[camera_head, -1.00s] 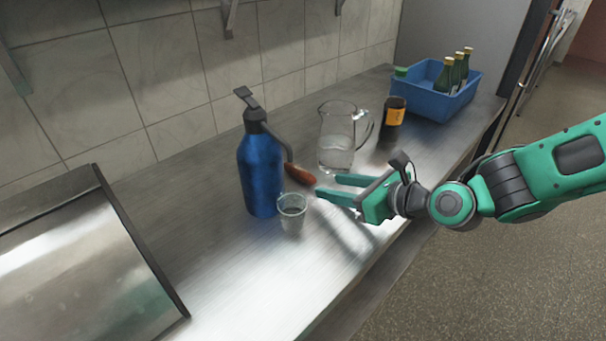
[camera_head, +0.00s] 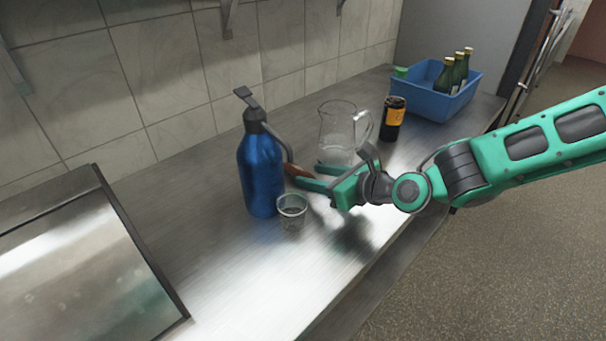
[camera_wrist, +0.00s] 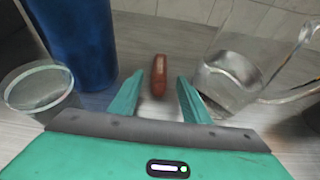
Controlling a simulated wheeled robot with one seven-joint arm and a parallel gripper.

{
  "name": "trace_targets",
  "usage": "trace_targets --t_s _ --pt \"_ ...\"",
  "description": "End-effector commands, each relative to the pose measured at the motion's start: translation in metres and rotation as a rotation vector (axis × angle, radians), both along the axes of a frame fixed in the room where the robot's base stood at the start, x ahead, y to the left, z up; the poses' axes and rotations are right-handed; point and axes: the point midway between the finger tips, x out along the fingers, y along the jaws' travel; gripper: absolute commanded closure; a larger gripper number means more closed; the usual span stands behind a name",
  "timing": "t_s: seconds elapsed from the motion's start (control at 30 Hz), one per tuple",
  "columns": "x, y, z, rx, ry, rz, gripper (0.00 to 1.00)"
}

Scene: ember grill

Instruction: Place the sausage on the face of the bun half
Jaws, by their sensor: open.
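The sausage (camera_wrist: 159,75) is reddish brown and lies on the steel counter in the wrist view, just beyond and between my fingertips. In the head view the sausage (camera_head: 296,170) shows partly, between the blue bottle and my fingers. My gripper (camera_wrist: 162,80) is open and empty, with a finger on each side of the line to the sausage. In the head view my gripper (camera_head: 309,177) is low over the counter and reaches toward the sausage from the right. No bun half can be made out in these frames.
A blue pump bottle (camera_head: 260,175) and a clear cup (camera_head: 292,212) stand left of my gripper. A glass pitcher (camera_head: 338,135) stands close behind it. A dark jar (camera_head: 393,118) and a blue crate (camera_head: 430,98) with bottles are farther right. The front counter is clear.

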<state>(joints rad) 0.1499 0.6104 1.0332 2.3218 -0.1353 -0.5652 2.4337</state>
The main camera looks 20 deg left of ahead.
Motion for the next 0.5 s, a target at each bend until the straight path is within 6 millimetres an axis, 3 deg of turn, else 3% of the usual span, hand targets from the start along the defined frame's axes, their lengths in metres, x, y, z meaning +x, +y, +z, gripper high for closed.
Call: trace_targets --t_s 0.2,0.5 --pt "0.008 0.028 -0.008 0.002 0.002 0.002 0.57" --pt "0.012 0.035 -0.012 0.0 0.0 0.001 0.57"
